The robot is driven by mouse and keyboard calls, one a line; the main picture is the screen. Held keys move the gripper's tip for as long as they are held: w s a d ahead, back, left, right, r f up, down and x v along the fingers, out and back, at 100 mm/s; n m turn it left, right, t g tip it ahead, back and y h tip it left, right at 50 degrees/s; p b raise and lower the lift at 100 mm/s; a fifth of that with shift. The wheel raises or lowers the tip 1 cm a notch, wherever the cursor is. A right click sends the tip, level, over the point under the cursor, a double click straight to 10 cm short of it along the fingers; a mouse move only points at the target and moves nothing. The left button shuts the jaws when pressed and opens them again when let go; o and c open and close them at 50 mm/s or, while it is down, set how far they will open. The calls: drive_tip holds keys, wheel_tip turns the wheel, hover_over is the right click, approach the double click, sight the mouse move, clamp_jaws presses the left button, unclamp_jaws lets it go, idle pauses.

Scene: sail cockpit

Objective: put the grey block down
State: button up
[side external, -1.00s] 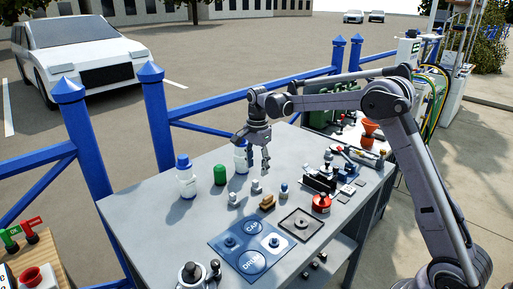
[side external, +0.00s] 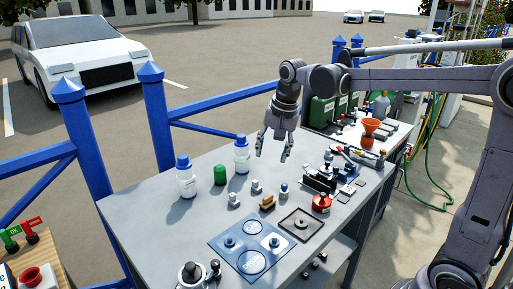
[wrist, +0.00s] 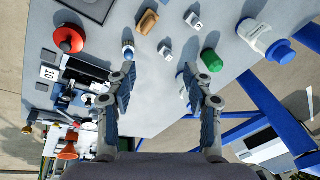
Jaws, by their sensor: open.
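Two small pale grey blocks stand on the grey table (side external: 160,225): one (side external: 234,199) nearer the front left, the other (side external: 256,187) behind it to the right. I cannot tell which one the task names. The wrist view shows them as one (wrist: 192,18) at the top and another (wrist: 165,51) ahead of the fingertips. My gripper (side external: 273,153) is open and empty, above the back part of the table and clear of both blocks. In the wrist view its fingers (wrist: 158,72) are spread with nothing between the tips.
A green canister (side external: 220,175) and two white bottles with blue caps, one at left (side external: 186,180) and one behind (side external: 242,158), stand nearby. A brown block (side external: 268,203), a small blue-topped piece (side external: 284,190), a red pot (side external: 321,203), a dark tray (side external: 301,225) and a blue mat (side external: 222,243) surround the blocks.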

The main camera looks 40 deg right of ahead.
drive_tip(key=s+a+f+n+t, duration=0.2)
drive_tip(key=s+n, duration=0.3)
drive_tip(key=s, duration=0.3)
drive_tip(key=s+a+f+n+t, duration=0.2)
drive_tip(key=s+n, duration=0.3)
drive_tip(key=s, duration=0.3)
drive_tip(key=shift+s+f+n, duration=0.2)
drive_tip(key=shift+f+n, duration=0.1)
drive_tip(key=shift+f, duration=0.55)
drive_tip(key=shift+o, duration=0.5)
drive_tip(key=shift+a, duration=0.1)
